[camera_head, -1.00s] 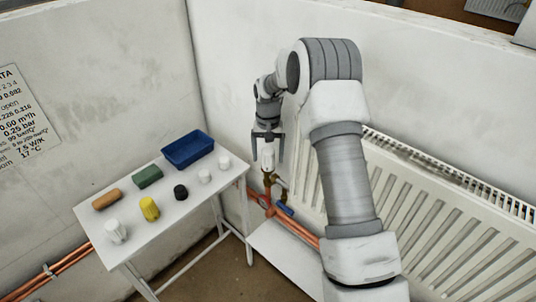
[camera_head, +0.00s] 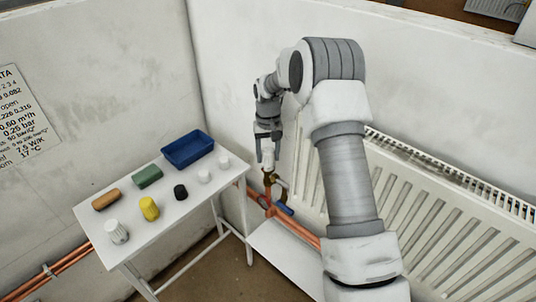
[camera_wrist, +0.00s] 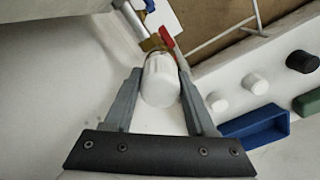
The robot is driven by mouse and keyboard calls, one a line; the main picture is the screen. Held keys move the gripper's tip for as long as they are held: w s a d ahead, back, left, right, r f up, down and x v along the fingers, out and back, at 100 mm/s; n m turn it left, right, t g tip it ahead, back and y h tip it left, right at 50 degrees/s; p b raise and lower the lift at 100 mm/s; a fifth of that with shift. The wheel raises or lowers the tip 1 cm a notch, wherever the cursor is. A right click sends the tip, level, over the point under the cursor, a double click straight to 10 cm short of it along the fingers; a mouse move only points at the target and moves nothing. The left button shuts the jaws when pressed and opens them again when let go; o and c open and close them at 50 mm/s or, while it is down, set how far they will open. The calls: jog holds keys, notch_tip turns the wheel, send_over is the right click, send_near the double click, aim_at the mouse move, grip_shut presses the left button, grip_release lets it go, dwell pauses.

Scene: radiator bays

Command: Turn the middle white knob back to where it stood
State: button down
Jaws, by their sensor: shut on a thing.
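My gripper (camera_head: 267,158) is at the radiator's left end, above the pipework, pointing down. In the wrist view its fingers (camera_wrist: 159,72) stand one on each side of a smooth white knob (camera_wrist: 160,85) and are shut on it. The knob sits upright on a brass valve (camera_head: 270,179); in the head view the fingers partly cover the knob (camera_head: 268,157). Which white knob counts as the middle one, and any mark on it, I cannot tell.
A white table (camera_head: 135,262) at left holds a blue tray (camera_head: 188,162), a yellow knob (camera_head: 149,208), a black knob (camera_head: 181,191) and white knobs (camera_head: 204,176). A red handle (camera_wrist: 166,37) is close beside the valve. The radiator (camera_head: 440,225) is at right.

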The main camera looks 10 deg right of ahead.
aim_at(268, 149)
jog(key=shift+n, duration=0.3)
jog(key=shift+c, duration=1.1)
grip_release()
jog(key=shift+r, duration=0.15)
notch_tip(268, 149, up, 17)
jog(key=shift+p, duration=0.4)
jog(key=shift+r, duration=0.15)
